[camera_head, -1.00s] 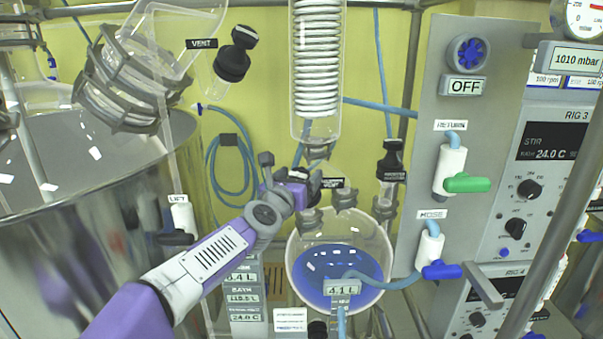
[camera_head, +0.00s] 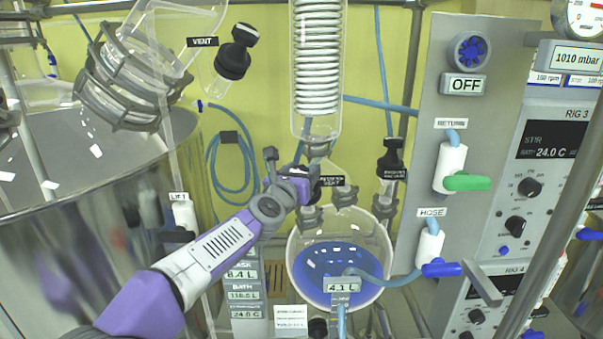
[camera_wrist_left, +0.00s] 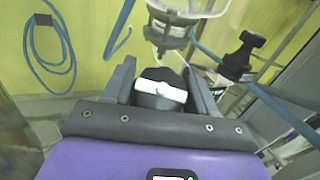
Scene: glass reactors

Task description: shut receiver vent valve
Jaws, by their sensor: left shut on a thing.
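The receiver vent valve sits on the neck of the round receiver flask (camera_head: 384,250), which holds blue liquid. Its label (camera_head: 331,181) reads vent in its lower line, just right of my left gripper (camera_head: 306,186). In the head view the gripper mostly hides the valve knob. In the left wrist view, a dark knob with a white bar (camera_wrist_left: 160,91) sits between the two fingers of my left gripper (camera_wrist_left: 162,84). The gripper is shut on this knob. I cannot tell from the bar whether the valve is open or closed. My right gripper is not in view.
The glass condenser coil (camera_head: 316,65) hangs just above my left gripper. Another black-knobbed valve (camera_head: 391,158) stands to the right. A large metal vessel (camera_head: 80,210) is at the left, and a control panel (camera_head: 465,200) with green and blue handles is at the right.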

